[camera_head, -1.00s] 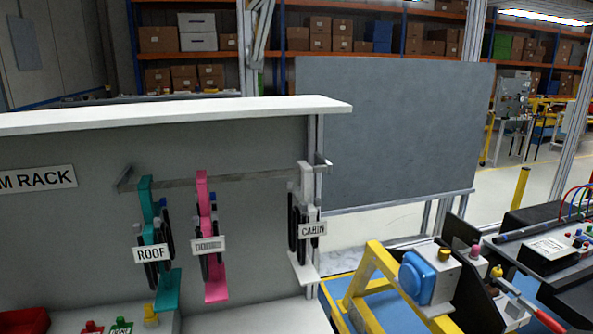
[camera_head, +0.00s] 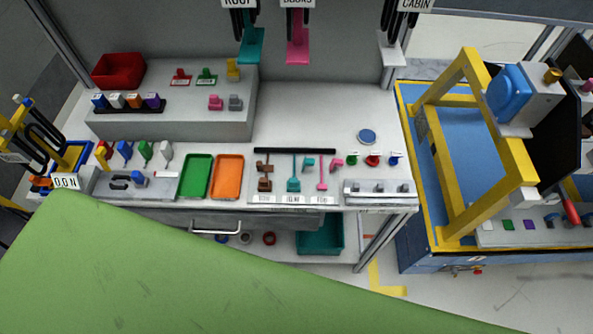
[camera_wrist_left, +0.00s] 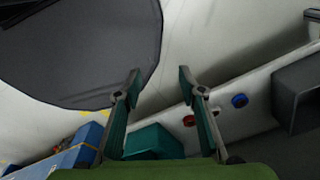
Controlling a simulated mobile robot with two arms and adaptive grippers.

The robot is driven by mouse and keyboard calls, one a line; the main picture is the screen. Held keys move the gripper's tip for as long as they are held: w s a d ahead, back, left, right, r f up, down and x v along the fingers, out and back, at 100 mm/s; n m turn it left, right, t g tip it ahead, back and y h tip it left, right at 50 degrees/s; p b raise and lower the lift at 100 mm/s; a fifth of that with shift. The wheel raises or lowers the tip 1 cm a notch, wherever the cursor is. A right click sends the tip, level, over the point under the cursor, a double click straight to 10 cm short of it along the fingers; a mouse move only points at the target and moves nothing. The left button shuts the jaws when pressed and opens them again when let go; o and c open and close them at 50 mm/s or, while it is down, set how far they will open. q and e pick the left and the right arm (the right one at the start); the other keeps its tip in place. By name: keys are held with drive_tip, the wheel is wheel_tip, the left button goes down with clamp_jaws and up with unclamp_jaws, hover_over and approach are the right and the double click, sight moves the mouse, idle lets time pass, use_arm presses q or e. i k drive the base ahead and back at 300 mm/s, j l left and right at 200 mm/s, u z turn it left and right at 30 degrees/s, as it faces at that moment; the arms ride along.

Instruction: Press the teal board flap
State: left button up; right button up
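In the head view, a teal hanger (camera_head: 251,45) with a flat flap at its lower end hangs at the top, under a partly cut-off ROOF label. A second teal piece (camera_head: 293,184) stands on the bench behind a small label, with another small teal part near it. I cannot tell which is the board flap. My left gripper (camera_wrist_left: 160,82) is open and empty in the left wrist view, its two fingers apart. It points toward the lower shelf, near a teal bin (camera_wrist_left: 152,142). The left gripper does not show in the head view. My right gripper is in no view.
The bench holds a green tray (camera_head: 196,176), an orange tray (camera_head: 228,176) and a red bin (camera_head: 119,71). A pink hanger (camera_head: 298,45) hangs beside the teal one. A yellow frame (camera_head: 448,150) stands at right. A large green surface covers the lower left.

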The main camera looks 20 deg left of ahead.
sight(310, 162)
drive_tip(key=l, duration=0.3)
drive_tip(key=i+l+u, duration=0.1)
drive_tip(key=l+u, duration=0.25)
drive_tip(key=l, duration=0.35)
drive_tip(key=l+u, duration=0.3)
drive_tip(key=l, duration=0.4)
drive_tip(key=u, duration=0.9)
drive_tip(key=j+z, duration=0.15)
drive_tip(key=z, duration=0.2)
drive_tip(key=i, duration=0.05)
